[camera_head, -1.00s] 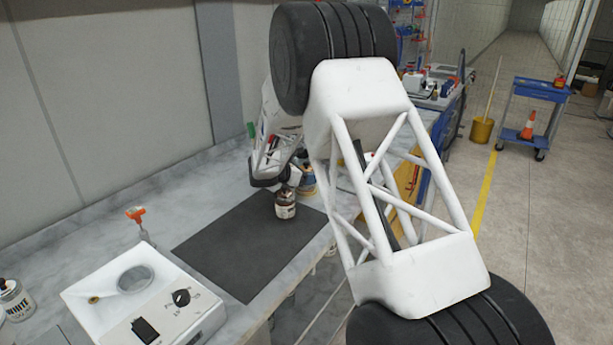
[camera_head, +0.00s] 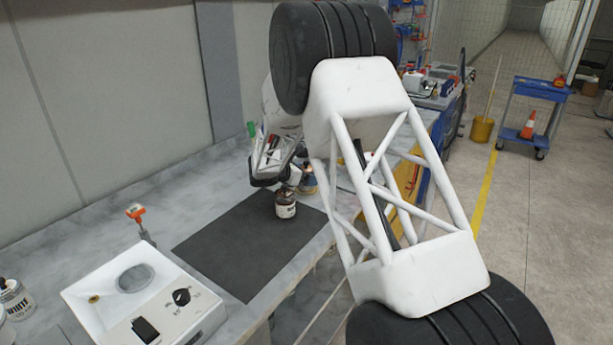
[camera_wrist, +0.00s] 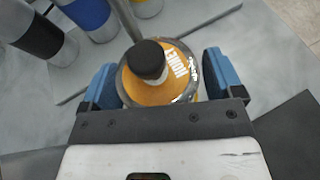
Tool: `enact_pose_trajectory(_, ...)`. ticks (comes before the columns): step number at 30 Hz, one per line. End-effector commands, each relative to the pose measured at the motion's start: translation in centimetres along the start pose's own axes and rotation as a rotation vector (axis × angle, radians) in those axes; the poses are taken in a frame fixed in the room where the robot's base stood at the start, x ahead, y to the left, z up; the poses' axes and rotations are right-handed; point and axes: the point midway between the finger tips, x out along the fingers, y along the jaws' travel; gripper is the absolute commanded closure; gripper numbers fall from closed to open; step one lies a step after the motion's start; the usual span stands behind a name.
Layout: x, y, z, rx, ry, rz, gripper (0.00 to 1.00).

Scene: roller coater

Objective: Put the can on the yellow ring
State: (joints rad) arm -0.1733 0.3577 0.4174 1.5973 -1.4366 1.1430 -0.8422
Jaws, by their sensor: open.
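In the wrist view an orange-topped can (camera_wrist: 160,88) with a black cap and printed lettering stands between the two blue fingers of my gripper (camera_wrist: 157,80). The fingers are apart, one on each side; I cannot tell whether either touches it. A small yellow ring (camera_head: 95,299) lies on the white machine (camera_head: 195,325) at the lower left, far from my gripper.
The dark mat (camera_head: 235,245) is mostly clear. An orange tool (camera_head: 136,213) stands behind the machine, and a can marked WHITE (camera_head: 14,298) is at the left edge. Blue (camera_wrist: 88,15) and black (camera_wrist: 35,35) containers stand close to my gripper in the wrist view.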

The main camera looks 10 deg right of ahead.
Motion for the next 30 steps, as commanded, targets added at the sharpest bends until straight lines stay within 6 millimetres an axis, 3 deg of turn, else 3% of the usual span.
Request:
enact_pose_trajectory(8,-2.4,0.1,0.0,0.000,0.000,0.003,0.14)
enact_pose_trajectory(24,-10.4,0.0,0.1,0.000,0.000,0.002,0.14)
enact_pose_trajectory(30,-11.8,0.0,0.0,0.000,0.000,0.000,0.14)
